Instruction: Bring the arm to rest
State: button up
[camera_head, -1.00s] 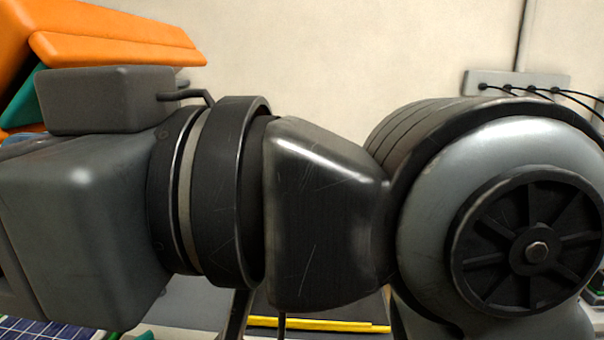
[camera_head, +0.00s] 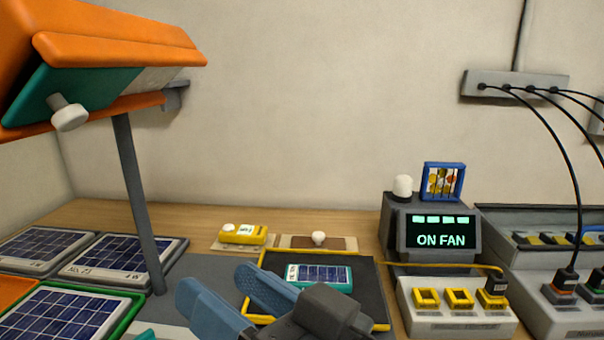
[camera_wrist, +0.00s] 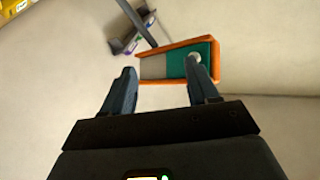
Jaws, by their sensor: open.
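My gripper (camera_head: 214,279) shows low in the head view, with its two blue-grey fingers apart and nothing between them. It is in front of a dark tray (camera_head: 362,276) with a yellow edge, and my wrist hides part of that tray. In the wrist view my gripper (camera_wrist: 159,70) is open too. Beyond its fingertips is the orange-framed hood (camera_wrist: 178,46) with a teal panel and a white knob. The rest of my arm is out of the head view.
The orange hood (camera_head: 115,50) hangs at upper left on a grey post (camera_head: 138,200). Solar panels (camera_head: 65,310) lie at left. A small teal-edged panel (camera_head: 322,274) lies on the tray. A display reading "ON FAN" (camera_head: 440,232) and a yellow-socketed box (camera_head: 455,318) stand at right.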

jog(key=s+d+f+m+t+h, duration=0.2)
jog(key=s+d+f+m+h, duration=0.25)
jog(key=d+f, duration=0.4)
jog(key=s+d+f+m+t+h, duration=0.3)
jog(key=d+f+h, duration=0.3)
jog(key=d+f, duration=0.25)
jog(key=s+d+f+h, duration=0.1)
jog(key=s+d, duration=0.2)
jog(key=s, duration=0.3)
jog(key=s+d+f+g+h, duration=0.1)
jog(key=s+d+h, duration=0.1)
jog(key=s, duration=0.5)
jog(key=s+d+f+n+h, duration=0.1)
jog(key=s+d+h, duration=0.1)
jog(key=s+d, duration=0.3)
jog(key=shift+s+f, duration=0.4)
jog(key=shift+s, duration=0.35)
